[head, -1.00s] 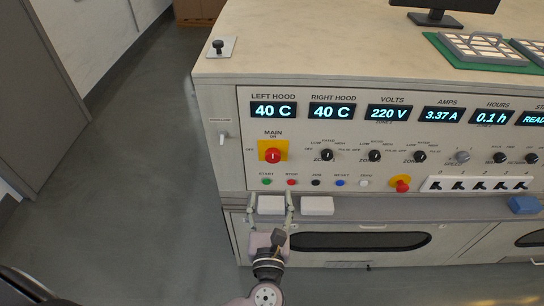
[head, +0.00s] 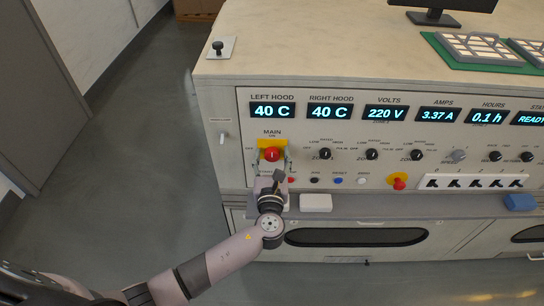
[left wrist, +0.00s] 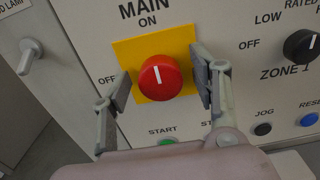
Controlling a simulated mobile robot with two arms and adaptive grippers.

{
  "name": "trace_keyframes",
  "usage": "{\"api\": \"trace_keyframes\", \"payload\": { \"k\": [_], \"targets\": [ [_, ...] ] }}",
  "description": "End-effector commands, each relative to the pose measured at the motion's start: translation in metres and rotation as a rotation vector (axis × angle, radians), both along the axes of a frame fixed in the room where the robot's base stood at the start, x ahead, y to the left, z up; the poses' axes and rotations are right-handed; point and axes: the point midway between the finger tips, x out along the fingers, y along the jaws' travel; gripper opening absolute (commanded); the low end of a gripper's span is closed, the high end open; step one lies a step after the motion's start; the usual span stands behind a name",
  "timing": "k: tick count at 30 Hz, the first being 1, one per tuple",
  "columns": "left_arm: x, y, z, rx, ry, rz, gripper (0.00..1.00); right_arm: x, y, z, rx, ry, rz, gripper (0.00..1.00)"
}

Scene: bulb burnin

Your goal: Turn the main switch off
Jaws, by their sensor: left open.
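The main switch is a red round knob (head: 271,154) on a yellow plate on the panel's left side. In the left wrist view the red knob (left wrist: 160,77) has its white mark near upright, toward ON; OFF is printed at the left of the yellow plate (left wrist: 125,50). My left gripper (head: 271,163) is open in front of the knob. In the left wrist view its fingers (left wrist: 163,88) stand to the left and right of the knob, with a visible gap on each side. The right gripper is not in view.
The zone 1 knob (head: 325,154) is to the right. A green start button (left wrist: 168,142) lies below the switch. A small toggle (head: 223,138) is on the left panel. A white block (head: 316,202) rests on the ledge. A red emergency knob (head: 398,181) is further right.

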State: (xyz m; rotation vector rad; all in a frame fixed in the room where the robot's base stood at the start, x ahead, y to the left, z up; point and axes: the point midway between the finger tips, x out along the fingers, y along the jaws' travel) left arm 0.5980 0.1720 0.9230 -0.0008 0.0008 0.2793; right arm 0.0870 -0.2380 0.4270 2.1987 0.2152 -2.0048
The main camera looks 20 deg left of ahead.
Motion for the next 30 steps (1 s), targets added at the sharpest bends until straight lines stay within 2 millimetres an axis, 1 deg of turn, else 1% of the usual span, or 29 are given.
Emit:
{"api": "trace_keyframes", "payload": {
  "k": [3,24,25,30],
  "targets": [
    [-0.0002,-0.0001,-0.0001,0.0,0.0,0.0,0.56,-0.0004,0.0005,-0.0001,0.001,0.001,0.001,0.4],
    [-0.0006,-0.0001,-0.0002,0.001,0.0,0.0,0.09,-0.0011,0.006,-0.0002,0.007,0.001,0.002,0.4],
    [-0.0006,-0.0001,-0.0002,0.001,0.0,0.0,0.08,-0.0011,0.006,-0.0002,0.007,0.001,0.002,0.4],
    [-0.0007,-0.0001,-0.0007,-0.009,-0.002,0.0,0.08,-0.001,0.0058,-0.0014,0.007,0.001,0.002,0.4]
  ]
}}
